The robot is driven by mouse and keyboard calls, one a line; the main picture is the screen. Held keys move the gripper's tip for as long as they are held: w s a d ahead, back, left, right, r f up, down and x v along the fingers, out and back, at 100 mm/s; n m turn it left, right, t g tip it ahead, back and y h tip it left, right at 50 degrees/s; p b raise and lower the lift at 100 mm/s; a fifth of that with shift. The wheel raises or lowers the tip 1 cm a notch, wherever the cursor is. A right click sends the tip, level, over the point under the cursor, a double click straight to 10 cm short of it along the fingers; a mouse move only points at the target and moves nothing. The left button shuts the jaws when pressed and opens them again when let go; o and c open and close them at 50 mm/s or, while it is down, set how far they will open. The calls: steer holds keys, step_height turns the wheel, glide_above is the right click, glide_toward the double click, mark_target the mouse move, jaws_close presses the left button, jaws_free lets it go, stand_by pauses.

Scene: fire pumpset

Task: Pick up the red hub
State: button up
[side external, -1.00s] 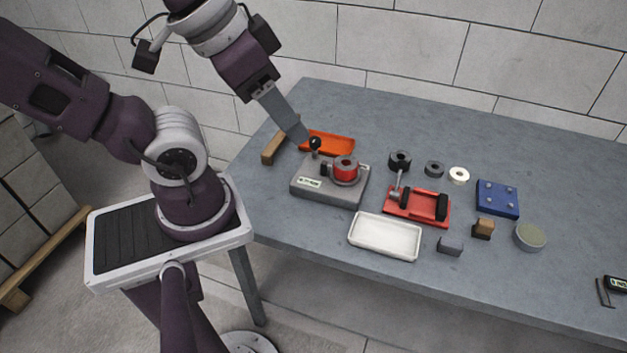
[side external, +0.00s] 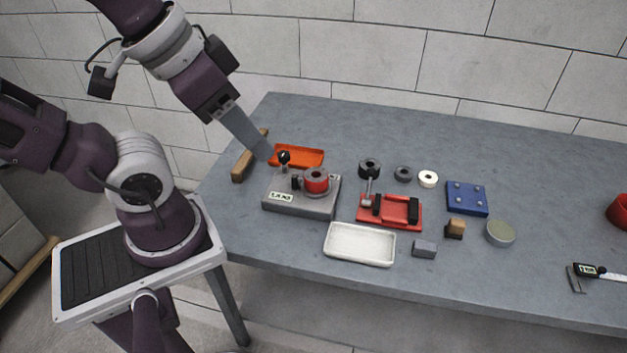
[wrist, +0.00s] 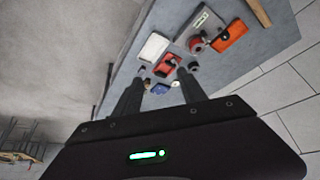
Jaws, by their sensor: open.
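The red hub (side external: 316,182) is a short red cylinder with a dark bore. It sits upright on the right part of a grey fixture block (side external: 285,206) with a white label. In the wrist view the red hub (wrist: 197,45) is small and lies beyond the fingers. My gripper (side external: 266,154) is up and to the left of the hub, in front of the near end of the orange tray, apart from the hub. In the wrist view my gripper's (wrist: 160,92) two dark fingers are spread with nothing held between them.
A red vise (side external: 391,211), white tray (side external: 360,244), blue plate (side external: 466,198) and several rings lie rightward.

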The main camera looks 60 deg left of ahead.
mark_target(322, 183)
stand_by(0.4)
steer(key=o, duration=0.5)
steer(key=w+a+f+m+g+y, duration=0.1)
steer(key=w+a+f+m+y, duration=0.1)
steer(key=w+f+m+y, duration=0.2)
steer(key=w+a+f+m+g+y, duration=0.2)
steer(key=w+f+m+y, duration=0.3)
steer(key=f, duration=0.8)
steer(key=w+a+f+m+g+y, duration=0.1)
steer(key=w+f+m+y, duration=0.3)
steer(key=w+f+m, duration=0.5)
steer(key=shift+w+a+f+m+y, duration=0.15)
steer(key=shift+w+a+m+y, duration=0.15)
steer(key=shift+w+a+m, duration=0.3)
steer(key=x, duration=0.6)
steer(key=shift+s+a, duration=0.25)
steer(key=shift+a, duration=0.1)
